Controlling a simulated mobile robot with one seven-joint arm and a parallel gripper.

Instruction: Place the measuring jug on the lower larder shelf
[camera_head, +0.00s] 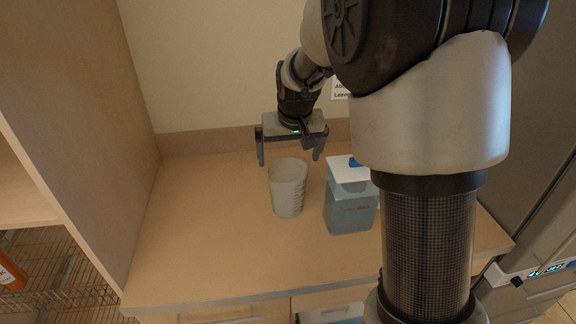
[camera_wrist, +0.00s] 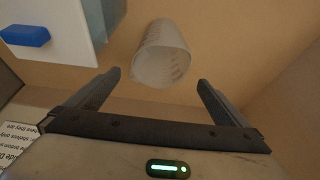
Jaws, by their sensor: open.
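The measuring jug (camera_head: 288,188) is a translucent, pale tapered cup with reddish markings. It stands upright on the wooden counter (camera_head: 220,245). In the wrist view the jug (camera_wrist: 161,55) lies ahead of the fingers, between their lines and apart from both. My gripper (camera_head: 290,160) is open and empty, with its fingers pointing down above and slightly behind the jug. It also shows in the wrist view (camera_wrist: 157,82). A wire-rack shelf (camera_head: 70,285) shows at the lower left beyond a wooden panel; I cannot tell whether it is the lower larder shelf.
A grey-blue container (camera_head: 350,205) with a white lid and blue knob stands close to the jug's right. A tall wooden side panel (camera_head: 85,120) bounds the counter's left. An orange bottle (camera_head: 12,274) is at far left. The counter's left front is clear.

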